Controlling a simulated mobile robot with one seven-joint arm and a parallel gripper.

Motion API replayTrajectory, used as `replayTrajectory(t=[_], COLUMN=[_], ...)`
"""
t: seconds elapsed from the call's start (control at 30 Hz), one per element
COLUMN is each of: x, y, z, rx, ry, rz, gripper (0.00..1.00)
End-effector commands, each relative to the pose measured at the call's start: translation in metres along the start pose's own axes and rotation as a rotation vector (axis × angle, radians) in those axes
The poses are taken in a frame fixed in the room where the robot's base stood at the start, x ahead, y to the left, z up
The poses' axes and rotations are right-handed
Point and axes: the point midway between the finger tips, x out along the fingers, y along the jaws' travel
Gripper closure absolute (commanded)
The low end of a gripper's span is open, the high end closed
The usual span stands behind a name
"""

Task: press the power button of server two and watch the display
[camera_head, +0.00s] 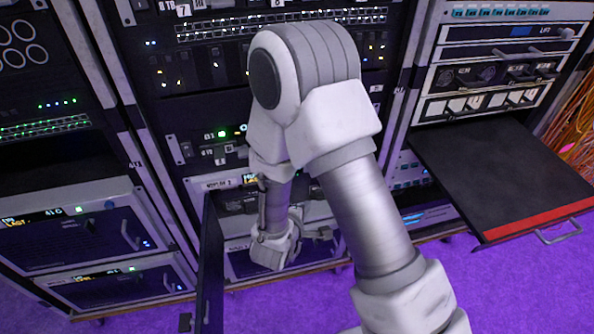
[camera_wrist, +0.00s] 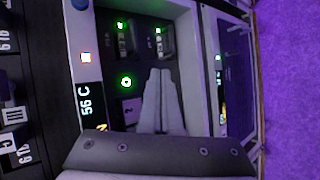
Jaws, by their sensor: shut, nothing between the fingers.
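In the wrist view, my gripper (camera_wrist: 160,72) has its two grey fingers together, with nothing between them. The fingers point at the dark front panel (camera_wrist: 180,95) of a server. A round button with a lit green ring (camera_wrist: 127,82) is just left of the fingertips, apart from them in the picture. A small label reading 2 (camera_wrist: 129,110) is beside it. A display (camera_wrist: 90,105) reads "56 C", partly cut off by my gripper body. In the head view, a pale label (camera_head: 218,184) ending in 2 is on the middle rack; my arm hides much of that server and the fingertips.
A dark open door (camera_head: 210,265) stands out from the middle rack, left of my wrist. A black pull-out shelf with a red edge (camera_head: 530,226) juts out at right. Another server with a display (camera_head: 35,217) is at left. Purple floor (camera_head: 120,325) is in front.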

Motion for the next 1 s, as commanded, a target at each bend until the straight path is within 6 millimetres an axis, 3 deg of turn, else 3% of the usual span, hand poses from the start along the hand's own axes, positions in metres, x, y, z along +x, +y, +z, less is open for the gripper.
replayTrajectory(t=[0.27, 0.7, 1.0], x=[0.004, 0.044, 0.059], y=[0.003, 0.031, 0.045], z=[-0.003, -0.031, -0.043], rx=[0.003, 0.006, 0.002], ry=[0.000, -0.001, 0.000], rz=[0.001, 0.001, 0.000], gripper=[1.00, 1.00, 1.00])
